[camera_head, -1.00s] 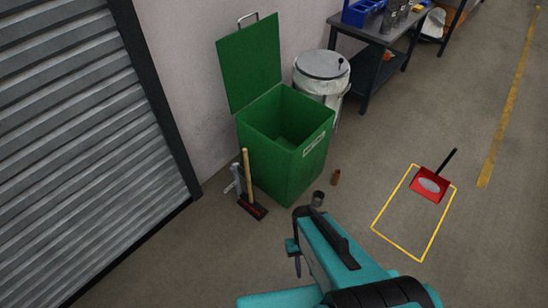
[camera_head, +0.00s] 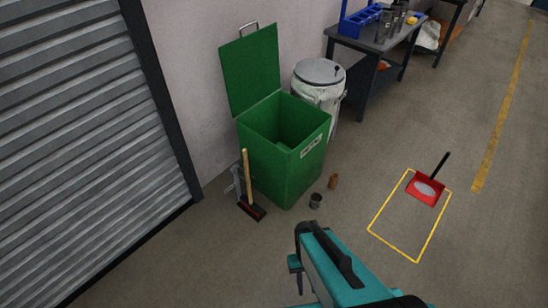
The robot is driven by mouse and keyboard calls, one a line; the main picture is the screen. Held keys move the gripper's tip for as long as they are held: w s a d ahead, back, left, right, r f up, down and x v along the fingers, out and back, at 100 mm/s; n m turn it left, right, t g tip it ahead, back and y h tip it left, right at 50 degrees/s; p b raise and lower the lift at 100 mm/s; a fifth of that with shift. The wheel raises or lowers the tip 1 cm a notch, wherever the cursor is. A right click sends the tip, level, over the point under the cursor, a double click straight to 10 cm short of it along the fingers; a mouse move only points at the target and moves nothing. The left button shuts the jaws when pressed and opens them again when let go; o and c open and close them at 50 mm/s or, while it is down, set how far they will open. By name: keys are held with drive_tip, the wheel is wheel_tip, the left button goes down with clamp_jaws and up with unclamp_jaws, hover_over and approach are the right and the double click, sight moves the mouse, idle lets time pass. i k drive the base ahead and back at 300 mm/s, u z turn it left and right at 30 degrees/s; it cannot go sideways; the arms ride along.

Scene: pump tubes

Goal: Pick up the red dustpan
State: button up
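The red dustpan (camera_head: 424,191) lies on the floor at the right, at the far end of a yellow taped rectangle (camera_head: 380,213). Its black handle points up and to the right, away from me. A pale oval patch shows in its pan. My teal arm reaches in from the bottom middle, well to the left of the dustpan and nearer to me. The fingers of my gripper are not clearly visible, so what it holds, if anything, cannot be seen.
An open green bin (camera_head: 284,165) stands by the wall, with a broom (camera_head: 247,180) leaning at its left. A grey cup (camera_head: 315,201) and a small brown bottle (camera_head: 333,182) are on the floor in front. A lidded white bin (camera_head: 321,88) and a workbench (camera_head: 372,48) stand behind. Floor around the dustpan is clear.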

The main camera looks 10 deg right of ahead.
sight(426, 188)
drive_tip(key=z, duration=0.15)
drive_tip(key=i, duration=0.95)
drive_tip(key=z, duration=0.55)
drive_tip(key=k, duration=0.2)
drive_tip(key=u, duration=3.3)
